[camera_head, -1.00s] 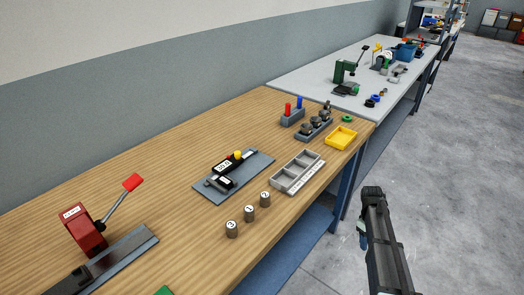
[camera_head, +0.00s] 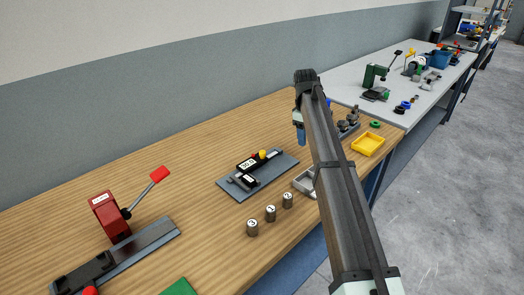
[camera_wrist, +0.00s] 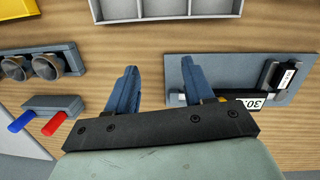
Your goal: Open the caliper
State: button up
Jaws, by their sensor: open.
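The caliper (camera_head: 248,164) is a dark device with a white display and a yellow knob (camera_head: 263,153). It lies on a grey plate (camera_head: 284,161) on the wooden bench. In the wrist view, the caliper (camera_wrist: 286,80) is at the right on its plate (camera_wrist: 220,75), partly hidden behind my gripper. My gripper (camera_head: 300,133) is to the right of the caliper in the head view, above the bench. In the wrist view, my gripper (camera_wrist: 159,65) has its two blue fingers apart with nothing between them. The right finger overlaps the plate's edge in the picture.
Several numbered weights (camera_head: 270,213) stand in front of the plate. A grey compartment tray (camera_head: 304,181) is partly hidden by my arm. A red lever press (camera_head: 112,216) stands at left, a yellow tray (camera_head: 368,145) at right. A red-and-blue peg block (camera_wrist: 50,104) shows in the wrist view.

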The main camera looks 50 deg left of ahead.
notch_tip(320, 180, up, 7)
jog(key=n+y, duration=0.1)
jog(key=n, duration=0.1)
send_over(262, 151)
jog(key=shift+g, duration=0.4)
notch_tip(262, 151, down, 14)
grip_shut()
